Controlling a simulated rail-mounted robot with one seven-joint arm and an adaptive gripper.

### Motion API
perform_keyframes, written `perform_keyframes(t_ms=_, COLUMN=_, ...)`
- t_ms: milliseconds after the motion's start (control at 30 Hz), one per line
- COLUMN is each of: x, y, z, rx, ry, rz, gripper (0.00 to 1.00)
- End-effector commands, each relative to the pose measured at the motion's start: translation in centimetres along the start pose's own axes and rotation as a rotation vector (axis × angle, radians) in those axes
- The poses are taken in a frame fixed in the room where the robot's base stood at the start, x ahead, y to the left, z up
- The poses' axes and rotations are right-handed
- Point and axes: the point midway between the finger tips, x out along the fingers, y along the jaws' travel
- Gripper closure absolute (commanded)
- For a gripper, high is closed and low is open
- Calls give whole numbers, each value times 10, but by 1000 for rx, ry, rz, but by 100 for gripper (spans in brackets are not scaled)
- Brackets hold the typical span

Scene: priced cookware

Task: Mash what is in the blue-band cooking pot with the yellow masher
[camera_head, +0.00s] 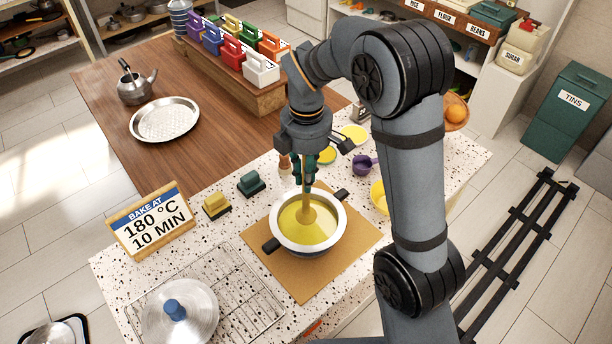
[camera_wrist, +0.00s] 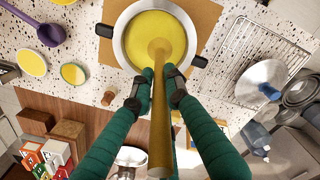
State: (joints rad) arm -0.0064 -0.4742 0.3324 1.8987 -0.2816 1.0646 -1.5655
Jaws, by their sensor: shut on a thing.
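The cooking pot (camera_head: 337,237) has a pale metal rim and black side handles. It stands on a tan board (camera_head: 368,232) on the speckled counter. Yellow contents (camera_head: 289,226) fill its inside; a blue band on its outside cannot be made out. The ochre-yellow masher (camera_head: 306,207) stands roughly upright in the pot, its round lower end at the yellow contents. My gripper (camera_head: 304,183) is above the pot, its green fingers shut on the masher's handle. In the wrist view the pot rim (camera_wrist: 119,45) and the masher's handle (camera_wrist: 160,125) between my fingertips (camera_wrist: 159,88) are clear.
A wire rack (camera_head: 245,288) and a lid with a blue knob (camera_head: 178,318) lie at the front left. Yellow and green blocks (camera_head: 216,205) (camera_head: 250,183) and a recipe sign (camera_head: 150,222) stand left of the pot. A purple scoop (camera_head: 362,165) and yellow bowl (camera_head: 379,197) are to the right.

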Motion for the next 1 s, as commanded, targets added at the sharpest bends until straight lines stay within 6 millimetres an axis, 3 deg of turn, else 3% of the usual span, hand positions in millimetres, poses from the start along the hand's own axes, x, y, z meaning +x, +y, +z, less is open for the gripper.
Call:
perform_keyframes(t_ms=333, x=-6, y=0, z=0, rx=0, ry=0, rz=0, gripper=100)
perform_keyframes(t_ms=700, x=-41, y=0, z=0, rx=0, ry=0, rz=0, gripper=100)
perform_keyframes(t_ms=1000, x=-40, y=0, z=0, rx=0, ry=0, rz=0, gripper=100)
